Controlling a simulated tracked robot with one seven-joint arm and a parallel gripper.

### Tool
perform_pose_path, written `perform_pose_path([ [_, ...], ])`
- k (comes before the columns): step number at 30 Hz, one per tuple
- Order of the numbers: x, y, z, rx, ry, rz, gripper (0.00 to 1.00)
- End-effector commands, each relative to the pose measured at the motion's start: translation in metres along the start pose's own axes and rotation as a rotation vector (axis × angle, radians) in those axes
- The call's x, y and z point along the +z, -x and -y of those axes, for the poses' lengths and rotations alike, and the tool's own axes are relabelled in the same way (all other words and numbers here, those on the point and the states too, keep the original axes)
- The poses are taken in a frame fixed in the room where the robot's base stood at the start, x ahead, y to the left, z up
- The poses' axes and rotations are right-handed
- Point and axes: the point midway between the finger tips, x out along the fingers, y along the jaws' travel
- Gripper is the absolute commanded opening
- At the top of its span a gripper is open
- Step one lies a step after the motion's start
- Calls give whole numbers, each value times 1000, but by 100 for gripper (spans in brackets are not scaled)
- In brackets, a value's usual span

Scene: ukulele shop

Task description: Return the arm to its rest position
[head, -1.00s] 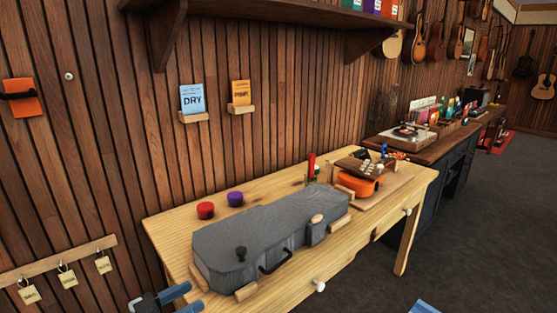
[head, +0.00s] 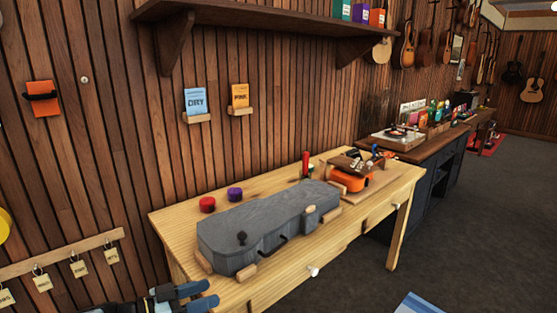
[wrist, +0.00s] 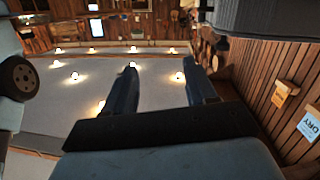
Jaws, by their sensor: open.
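My gripper (head: 192,296) shows at the bottom left of the head view, in front of the near left corner of the wooden workbench (head: 262,291). Its two blue fingers are apart. In the wrist view my gripper (wrist: 162,78) is open, with nothing between its fingers. A grey instrument case (head: 260,228) lies closed on the bench, beyond and to the right of my gripper and apart from it. Most of my arm is out of the head view.
Red (head: 207,204) and purple (head: 235,194) round items and an orange ukulele (head: 352,181) are on the bench. A rail with hanging tags (head: 62,256) is on the wall at left, and a shelf (head: 270,14) above. Open floor (head: 470,220) lies to the right.

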Motion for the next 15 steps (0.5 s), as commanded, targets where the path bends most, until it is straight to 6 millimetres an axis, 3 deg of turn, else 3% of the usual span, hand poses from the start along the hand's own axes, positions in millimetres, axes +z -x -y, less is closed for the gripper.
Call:
perform_pose_path([
  [15, -34, -109, -12, 153, 343, 478, 56],
])
